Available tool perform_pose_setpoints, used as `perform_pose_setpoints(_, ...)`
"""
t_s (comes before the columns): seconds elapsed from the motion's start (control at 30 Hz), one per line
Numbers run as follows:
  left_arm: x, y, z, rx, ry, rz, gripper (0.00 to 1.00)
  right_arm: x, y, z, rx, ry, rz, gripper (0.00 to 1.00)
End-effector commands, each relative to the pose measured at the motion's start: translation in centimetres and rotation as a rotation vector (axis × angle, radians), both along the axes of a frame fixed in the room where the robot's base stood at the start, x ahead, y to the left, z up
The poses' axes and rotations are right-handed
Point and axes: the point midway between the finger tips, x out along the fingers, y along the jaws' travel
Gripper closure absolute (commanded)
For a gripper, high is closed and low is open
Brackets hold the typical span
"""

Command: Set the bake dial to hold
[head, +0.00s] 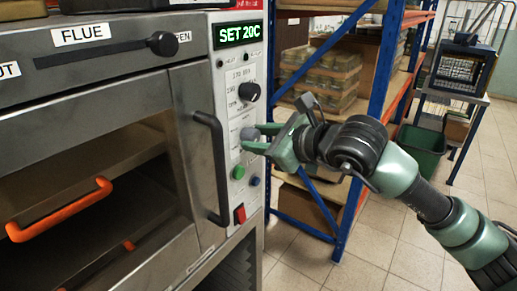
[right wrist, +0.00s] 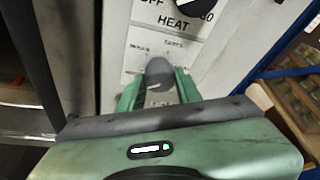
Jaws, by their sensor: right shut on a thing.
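The oven's control panel (head: 233,108) faces me, with a display reading "SET 20C". A grey dial (head: 249,134) sits midway down it, below a black dial (head: 249,92). I take the grey one for the bake dial. My right gripper (head: 259,139) is shut on the grey dial, one finger on each side. In the right wrist view the grey dial (right wrist: 159,73) sits between the fingers of the right gripper (right wrist: 158,91). A pale line shows on it; the small labels around it are too blurred to read. My left gripper is out of view.
A dark door handle (head: 211,168) stands out just left of the panel. A green button (head: 239,172), a blue button (head: 255,181) and a red switch (head: 240,213) sit below the dial. A blue-framed shelf (head: 384,60) stands behind; the tiled floor at right is open.

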Motion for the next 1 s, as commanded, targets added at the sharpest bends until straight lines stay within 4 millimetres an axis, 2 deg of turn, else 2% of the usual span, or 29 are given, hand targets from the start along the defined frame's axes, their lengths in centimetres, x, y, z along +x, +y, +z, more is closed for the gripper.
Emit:
perform_pose_setpoints(0.03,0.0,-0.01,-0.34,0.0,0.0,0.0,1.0,-0.06,0.02,-0.61,-0.009,0.004,0.0,1.0)
perform_pose_setpoints(0.47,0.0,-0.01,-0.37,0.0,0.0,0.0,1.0,-0.05,0.02,-0.49,-0.016,-0.001,0.0,1.0)
perform_pose_setpoints(0.5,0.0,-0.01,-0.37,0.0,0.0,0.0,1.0,-0.05,0.02,-0.49,-0.016,-0.001,0.0,0.6)
perform_pose_setpoints(0.57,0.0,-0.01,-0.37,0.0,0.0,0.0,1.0,-0.04,0.02,-0.46,-0.015,-0.002,0.001,0.44)
perform_pose_setpoints(1.0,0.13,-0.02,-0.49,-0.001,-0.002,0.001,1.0,0.12,-0.49,0.19,-0.01,-0.008,-0.001,0.44)
